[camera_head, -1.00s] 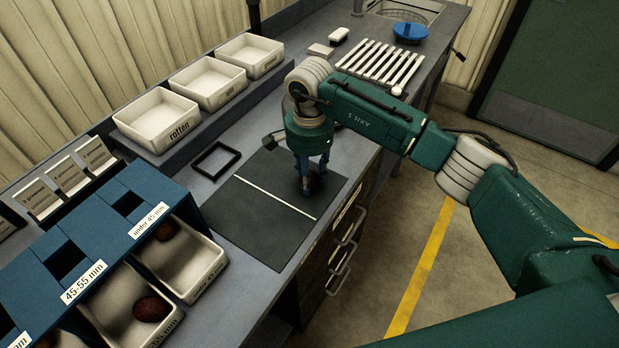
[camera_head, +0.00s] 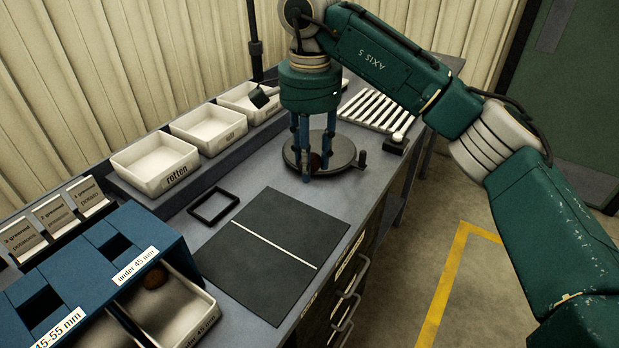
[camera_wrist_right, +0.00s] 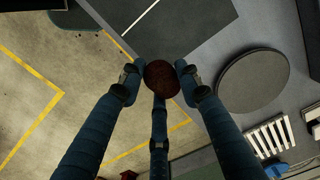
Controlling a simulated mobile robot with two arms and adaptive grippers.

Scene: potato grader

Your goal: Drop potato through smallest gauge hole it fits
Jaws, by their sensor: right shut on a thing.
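My right gripper (camera_head: 312,160) is shut on a dark reddish-brown potato (camera_head: 314,162), held above the bench near a round grey disc (camera_head: 341,152). In the right wrist view the potato (camera_wrist_right: 161,79) sits between the fingers, and the disc (camera_wrist_right: 253,81) lies to its right. The blue gauge box (camera_head: 84,262) at lower left has square holes in its top. Its labels read "under 45 mm" (camera_head: 136,266) and "45-55 mm" (camera_head: 58,328). Another potato (camera_head: 155,277) lies in the white bin (camera_head: 205,325) under the "under 45 mm" hole. My left gripper is out of view.
A black mat (camera_head: 285,285) with a white line lies on the bench, clear of objects. A small black frame (camera_head: 213,206) lies beside it. White trays stand behind, one labelled "rotten" (camera_head: 153,166). A white slatted rack (camera_head: 376,110) is at the right.

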